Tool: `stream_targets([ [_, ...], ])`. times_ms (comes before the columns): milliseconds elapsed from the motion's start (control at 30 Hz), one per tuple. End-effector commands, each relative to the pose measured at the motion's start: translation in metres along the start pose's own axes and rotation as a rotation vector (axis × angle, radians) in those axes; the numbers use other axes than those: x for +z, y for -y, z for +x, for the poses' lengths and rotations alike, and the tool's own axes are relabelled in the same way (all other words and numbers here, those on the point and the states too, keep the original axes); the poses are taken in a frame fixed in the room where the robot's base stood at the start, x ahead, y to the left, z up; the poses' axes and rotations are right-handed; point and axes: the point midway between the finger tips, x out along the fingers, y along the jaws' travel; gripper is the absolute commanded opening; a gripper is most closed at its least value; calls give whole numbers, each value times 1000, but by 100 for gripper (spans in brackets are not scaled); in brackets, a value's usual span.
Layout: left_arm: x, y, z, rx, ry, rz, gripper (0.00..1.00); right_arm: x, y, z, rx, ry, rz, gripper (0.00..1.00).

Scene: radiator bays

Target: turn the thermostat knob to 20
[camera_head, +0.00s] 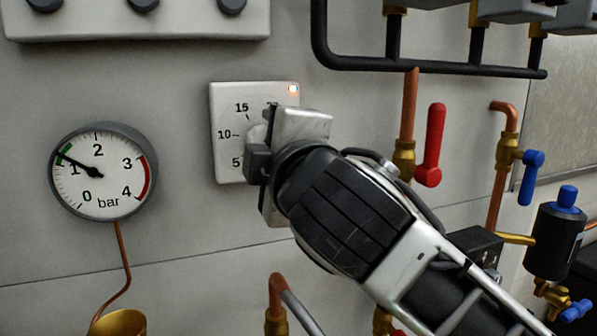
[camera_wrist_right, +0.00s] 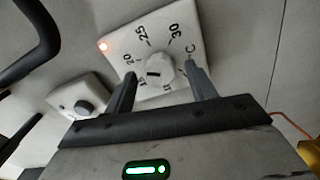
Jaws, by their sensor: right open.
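The thermostat is a white square plate (camera_head: 226,150) on the wall, with 5, 10 and 15 readable in the head view. My right gripper covers its right side and most of its pale knob (camera_head: 257,133). In the right wrist view the knob (camera_wrist_right: 160,70) shows between the two fingers, with 15, 20, 25, 30 and °C around it. A short dark mark sits on its lower left part, roughly towards 15; the exact reading is unclear. My right gripper (camera_head: 268,146) is open, its fingers on either side of the knob; contact cannot be told. My left gripper is out of view.
A pressure gauge (camera_head: 103,172) hangs left of the thermostat. A red lever (camera_head: 431,145), a blue lever (camera_head: 531,172) and copper pipes are on the right. A black pipe (camera_head: 440,67) runs above. A panel with dark knobs (camera_head: 135,22) is at top left.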

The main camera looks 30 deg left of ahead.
Motion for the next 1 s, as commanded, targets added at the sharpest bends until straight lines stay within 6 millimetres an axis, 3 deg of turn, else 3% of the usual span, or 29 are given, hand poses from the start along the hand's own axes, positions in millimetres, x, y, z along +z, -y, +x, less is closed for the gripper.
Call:
stream_targets([
  [300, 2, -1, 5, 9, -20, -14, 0, 1, 2, -77, 3, -2, 0, 56],
  [500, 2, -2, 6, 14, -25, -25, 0, 1, 1, -117, 2, 0, -1, 56],
  [700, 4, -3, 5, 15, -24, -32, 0, 0, 0, -137, 0, 1, 0, 56],
  [1000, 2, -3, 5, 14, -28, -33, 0, 1, 0, -140, -1, 2, 1, 56],
])
